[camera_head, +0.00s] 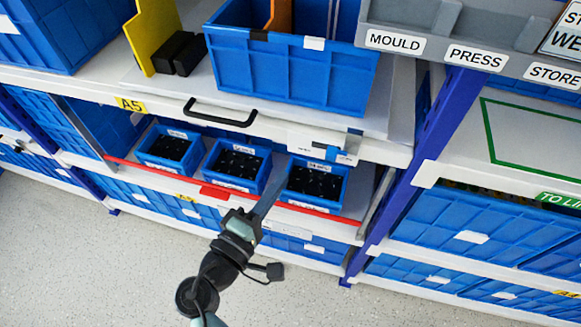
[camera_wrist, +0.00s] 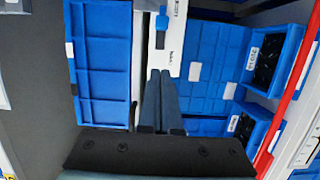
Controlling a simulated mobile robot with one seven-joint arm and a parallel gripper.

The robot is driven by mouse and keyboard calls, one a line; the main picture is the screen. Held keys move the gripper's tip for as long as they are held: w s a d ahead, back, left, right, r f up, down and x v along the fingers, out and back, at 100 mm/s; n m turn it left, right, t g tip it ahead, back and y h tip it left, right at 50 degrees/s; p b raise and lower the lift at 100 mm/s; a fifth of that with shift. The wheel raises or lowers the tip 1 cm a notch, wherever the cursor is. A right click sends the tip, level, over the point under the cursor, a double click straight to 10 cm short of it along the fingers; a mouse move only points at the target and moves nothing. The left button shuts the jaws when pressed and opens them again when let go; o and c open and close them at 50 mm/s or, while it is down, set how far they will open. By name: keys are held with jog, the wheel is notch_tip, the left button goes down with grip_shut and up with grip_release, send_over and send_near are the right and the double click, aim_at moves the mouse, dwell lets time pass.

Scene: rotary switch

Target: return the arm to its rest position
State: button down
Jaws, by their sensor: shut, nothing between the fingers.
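My gripper (camera_head: 277,184) is in the lower middle of the head view, at the end of my dark arm, which comes up from the bottom edge. Its long grey fingers are together with nothing between them. They point up and to the right, and in the picture their tips overlap the area by the right small blue bin (camera_head: 318,183). I cannot tell whether they touch it. In the wrist view the closed fingers (camera_wrist: 160,76) stand in the middle, in front of blue bins and a white upright.
Small blue bins with dark contents stand behind a red rail (camera_head: 312,212). Above are a black handle (camera_head: 220,122) and a large blue crate (camera_head: 290,75). A dark blue rack post (camera_head: 440,130) stands on the right. The grey floor (camera_head: 60,250) is clear at lower left.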

jog(key=w+r+m+t+y+p, duration=0.1)
jog(key=w+r+m, duration=0.15)
jog(key=r, duration=0.75)
jog(key=w+r+m+t+y, duration=0.2)
jog(key=r+m, duration=0.2)
jog(key=r, duration=0.6)
jog(key=w+r+m+t+y+p, duration=0.1)
jog(key=w+r+m, duration=0.15)
jog(key=r, duration=0.75)
jog(key=s+r+m+t+y, duration=0.1)
jog(key=s+r, duration=0.3)
jog(key=r, duration=0.4)
jog(key=s+r+t+y, duration=0.2)
jog(key=s+r+t, duration=0.2)
jog(key=r, duration=0.4)
jog(key=s+d+r+m+t+y+p, duration=0.1)
jog(key=s+r+t+y, duration=0.1)
jog(key=s+r, duration=0.3)
notch_tip(320, 180, up, 3)
jog(key=shift+s+r+m+t, duration=0.2)
jog(key=shift+m+t, duration=0.1)
jog(key=shift+t, duration=0.1)
